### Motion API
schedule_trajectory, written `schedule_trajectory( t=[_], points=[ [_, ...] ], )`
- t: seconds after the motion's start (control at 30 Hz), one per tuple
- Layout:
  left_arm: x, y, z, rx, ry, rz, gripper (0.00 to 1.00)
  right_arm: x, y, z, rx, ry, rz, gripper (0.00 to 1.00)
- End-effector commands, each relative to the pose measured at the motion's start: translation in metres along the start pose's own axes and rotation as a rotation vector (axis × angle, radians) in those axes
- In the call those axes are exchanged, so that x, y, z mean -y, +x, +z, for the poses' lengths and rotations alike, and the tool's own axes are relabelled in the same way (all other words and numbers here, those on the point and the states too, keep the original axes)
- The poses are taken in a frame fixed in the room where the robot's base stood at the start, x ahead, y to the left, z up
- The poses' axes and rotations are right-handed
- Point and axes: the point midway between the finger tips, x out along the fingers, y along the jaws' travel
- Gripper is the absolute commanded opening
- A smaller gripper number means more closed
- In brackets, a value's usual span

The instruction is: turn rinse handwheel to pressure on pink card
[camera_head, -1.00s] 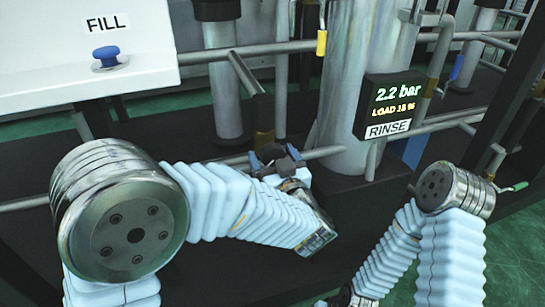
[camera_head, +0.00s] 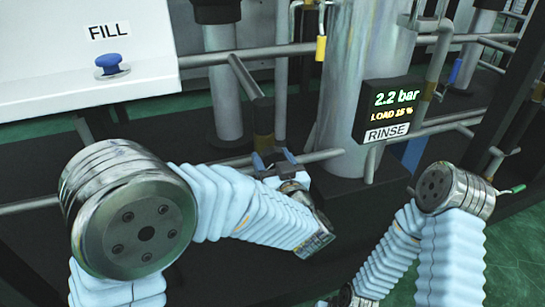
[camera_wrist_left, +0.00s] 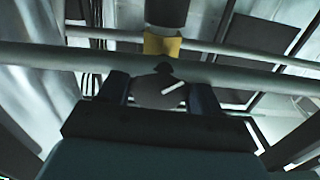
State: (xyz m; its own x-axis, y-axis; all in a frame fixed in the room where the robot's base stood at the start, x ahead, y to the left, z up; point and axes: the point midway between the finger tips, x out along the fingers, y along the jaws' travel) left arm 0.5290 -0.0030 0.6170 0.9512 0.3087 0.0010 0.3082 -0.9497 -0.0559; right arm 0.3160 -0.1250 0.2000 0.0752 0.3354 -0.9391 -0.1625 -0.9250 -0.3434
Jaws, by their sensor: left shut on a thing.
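The rinse handwheel (camera_wrist_left: 155,92) shows in the left wrist view as a dark round disc with a white line slanting up to the right. My left gripper (camera_wrist_left: 162,92) is shut on it, with one finger at each side of the disc. In the head view my left gripper (camera_head: 274,160) is at the pipe in front of the grey column, and the wheel is hidden there. The RINSE display (camera_head: 392,101) reads 2.2 bar, with a load line of about 15 %. No pink card is in view. My right arm shows at the lower right, but its gripper does not.
A thin horizontal pipe (camera_head: 322,156) runs beside the left gripper to the large grey column (camera_head: 362,55). A white panel (camera_head: 50,60) with a blue FILL knob (camera_head: 112,63) stands at the upper left. A yellow-collared pipe (camera_head: 321,48) stands above. Green floor (camera_head: 515,245) is open at lower right.

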Motion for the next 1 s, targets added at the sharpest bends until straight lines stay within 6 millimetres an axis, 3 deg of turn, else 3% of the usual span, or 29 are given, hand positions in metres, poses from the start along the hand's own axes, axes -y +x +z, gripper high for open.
schedule_trajectory(
  t=[0.5, 1.0],
  points=[
    [0.002, 0.000, -0.007, 0.003, 0.418, 0.000, 0.34, 0.028, -0.071, 0.001, -0.001, -0.006, 0.001, 0.00],
    [0.003, 0.000, -0.003, 0.004, 0.788, 0.000, 0.34, 0.058, -0.111, 0.009, 0.023, -0.027, -0.021, 0.00]
  ],
)
